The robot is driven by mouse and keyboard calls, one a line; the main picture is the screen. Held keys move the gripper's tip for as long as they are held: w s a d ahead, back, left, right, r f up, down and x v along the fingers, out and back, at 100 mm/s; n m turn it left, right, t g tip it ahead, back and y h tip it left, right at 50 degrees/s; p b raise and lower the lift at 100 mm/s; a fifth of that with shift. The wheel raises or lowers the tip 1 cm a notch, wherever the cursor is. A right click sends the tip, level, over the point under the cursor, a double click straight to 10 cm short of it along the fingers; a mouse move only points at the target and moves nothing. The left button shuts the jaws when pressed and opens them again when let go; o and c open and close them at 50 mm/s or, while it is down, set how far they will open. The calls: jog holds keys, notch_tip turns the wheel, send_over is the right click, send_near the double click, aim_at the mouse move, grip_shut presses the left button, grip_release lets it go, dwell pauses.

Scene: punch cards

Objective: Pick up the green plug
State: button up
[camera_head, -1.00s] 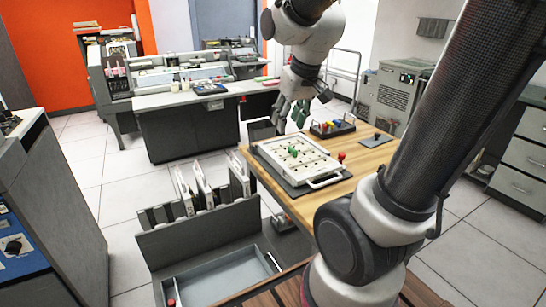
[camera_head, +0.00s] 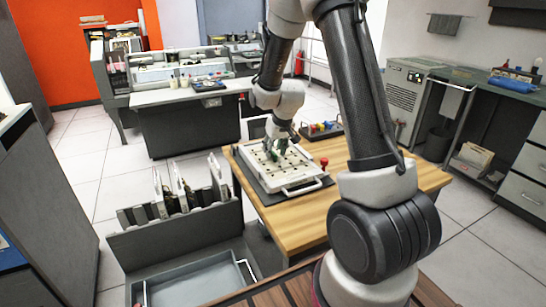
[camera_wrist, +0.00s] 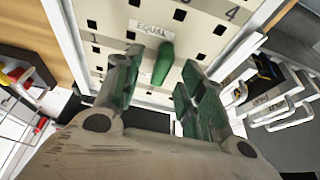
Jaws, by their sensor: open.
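The green plug (camera_wrist: 164,62) stands in a cream panel (camera_wrist: 190,12) with square holes, beside a label reading EQUAL. In the wrist view my gripper (camera_wrist: 161,70) is open, with one green-padded finger on each side of the plug and gaps between them. The plug is not held. In the head view the panel (camera_head: 293,182) lies on the wooden table, and my gripper (camera_head: 278,146) is low over it. There the plug cannot be told apart from the gripper's green pads.
A rack of coloured plugs (camera_head: 322,129) stands behind the panel. A red knob (camera_head: 324,162) is by its right edge. A grey rack with upright cards (camera_head: 160,200) stands left of the table. The table (camera_head: 345,185) has bare wood at the right and front.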

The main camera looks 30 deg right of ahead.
aim_at(274, 152)
jog(key=shift+x, duration=0.9)
grip_shut()
jog(key=shift+r, duration=0.1)
notch_tip(274, 152, up, 15)
dwell(0.4)
dwell(0.4)
